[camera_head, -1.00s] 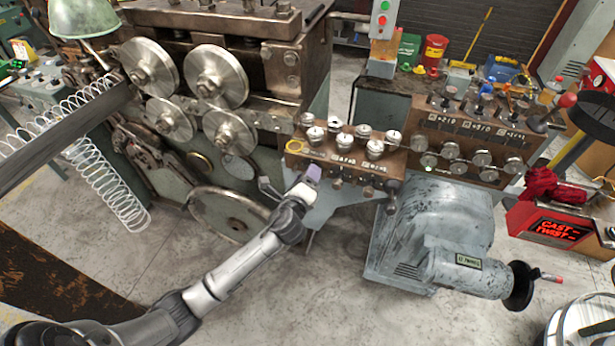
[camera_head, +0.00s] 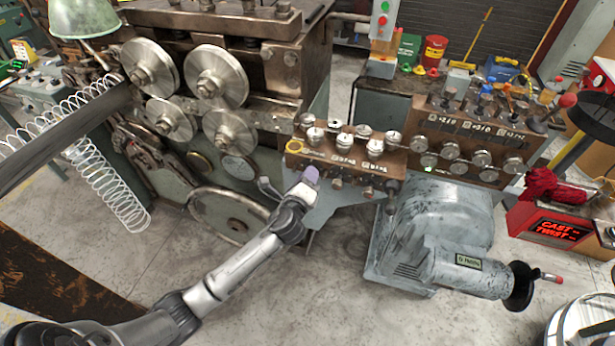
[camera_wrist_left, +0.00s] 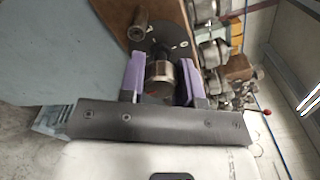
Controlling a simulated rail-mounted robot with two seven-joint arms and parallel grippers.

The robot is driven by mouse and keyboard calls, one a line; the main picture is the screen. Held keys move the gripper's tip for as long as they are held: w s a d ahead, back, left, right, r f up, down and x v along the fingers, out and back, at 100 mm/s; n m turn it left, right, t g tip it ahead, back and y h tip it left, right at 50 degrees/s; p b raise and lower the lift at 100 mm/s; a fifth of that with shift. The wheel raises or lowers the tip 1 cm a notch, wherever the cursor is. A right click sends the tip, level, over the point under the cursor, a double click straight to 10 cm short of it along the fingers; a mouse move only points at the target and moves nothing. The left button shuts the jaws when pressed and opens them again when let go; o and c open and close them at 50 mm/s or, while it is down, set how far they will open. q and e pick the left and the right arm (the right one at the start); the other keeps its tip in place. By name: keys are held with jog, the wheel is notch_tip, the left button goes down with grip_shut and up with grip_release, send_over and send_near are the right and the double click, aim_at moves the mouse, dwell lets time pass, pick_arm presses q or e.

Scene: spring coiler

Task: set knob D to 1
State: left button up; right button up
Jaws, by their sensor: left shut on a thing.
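My left gripper (camera_head: 311,177) is at the front left of the brown control box (camera_head: 344,153) in the head view. In the left wrist view its two purple fingers (camera_wrist_left: 160,78) stand on either side of a round metal knob (camera_wrist_left: 160,72) and are shut on it. Behind the knob is a dark round dial plate (camera_wrist_left: 165,32) with small light marks. In the head view the gripper hides this knob. The knob's letter and its setting cannot be read. My right gripper is in neither view.
Several dials line the box top, and more knobs (camera_head: 368,191) sit right of the gripper along its front. A second brown gauge box (camera_head: 470,140) stands to the right. The grey motor housing (camera_head: 440,235) is below. The coiler rollers (camera_head: 215,77) are to the left.

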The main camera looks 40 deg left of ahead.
pick_arm(q)
jog(key=n, duration=0.9)
jog(key=shift+r+n, duration=0.1)
jog(key=shift+n, duration=0.2)
jog(key=n+p, duration=0.1)
jog(key=n, duration=0.3)
jog(key=shift+n+p, duration=0.65)
jog(key=shift+n, duration=1.25)
jog(key=o, duration=0.9)
